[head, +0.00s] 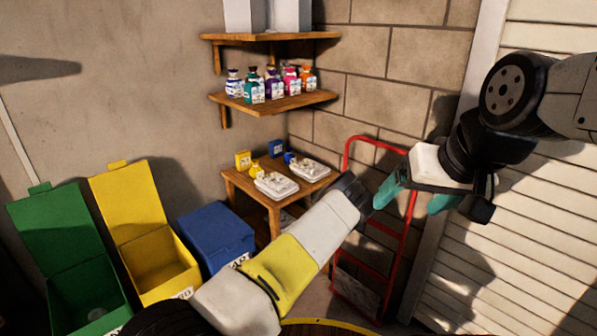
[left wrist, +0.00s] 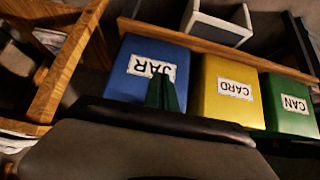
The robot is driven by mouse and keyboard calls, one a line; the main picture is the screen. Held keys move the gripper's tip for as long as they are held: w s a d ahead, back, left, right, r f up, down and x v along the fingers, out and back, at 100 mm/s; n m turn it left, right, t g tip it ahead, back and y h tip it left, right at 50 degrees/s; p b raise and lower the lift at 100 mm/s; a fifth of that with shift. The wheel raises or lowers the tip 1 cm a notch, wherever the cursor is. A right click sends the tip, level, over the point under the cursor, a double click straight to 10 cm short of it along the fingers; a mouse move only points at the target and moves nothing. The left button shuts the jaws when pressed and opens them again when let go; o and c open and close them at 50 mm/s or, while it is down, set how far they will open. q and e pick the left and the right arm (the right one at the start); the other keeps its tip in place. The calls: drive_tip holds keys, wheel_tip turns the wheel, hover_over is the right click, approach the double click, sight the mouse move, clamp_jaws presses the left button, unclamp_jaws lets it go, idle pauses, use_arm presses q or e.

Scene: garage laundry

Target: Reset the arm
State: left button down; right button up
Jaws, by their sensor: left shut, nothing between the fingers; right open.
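My right gripper (head: 414,199) hangs in the air on the right of the head view, in front of the red hand truck and the wall corner. Its teal fingers are spread apart with nothing between them. My left arm reaches up from the bottom of the head view toward the middle; I cannot make out its fingers there. In the left wrist view my left gripper (left wrist: 164,92) shows as green fingers closed together, empty. They overlap the front of the blue JAR bin (left wrist: 128,75) in that picture; I cannot tell the gap between them.
A small wooden table (head: 264,198) holds white trays and small boxes. Several bottles stand on a wall shelf (head: 273,104). A red hand truck (head: 346,260) leans behind my arms.

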use_arm(q)
drive_tip(key=s+d+r+m+g+h, duration=0.1)
drive_tip(key=s+d+r+h, duration=0.25)
drive_tip(key=r, duration=0.85)
drive_tip(key=s+d+r+m+h, duration=0.15)
drive_tip(key=d+r, duration=0.25)
drive_tip(key=r, duration=0.9)
drive_tip(key=s+d+r+m+g+h, duration=0.1)
drive_tip(key=s+d+r+h, duration=0.25)
drive_tip(key=r, duration=0.85)
drive_tip(key=s+r+m+t, duration=0.1)
drive_tip(key=s+r+m, duration=0.2)
drive_tip(key=s+r, duration=0.5)
drive_tip(key=s+r+m+t, duration=0.1)
drive_tip(key=s+r+m, duration=0.3)
drive_tip(key=s+r, duration=0.5)
drive_tip(key=s, duration=0.4)
drive_tip(key=shift+s+t, duration=0.3)
drive_tip(key=shift+s, duration=0.1)
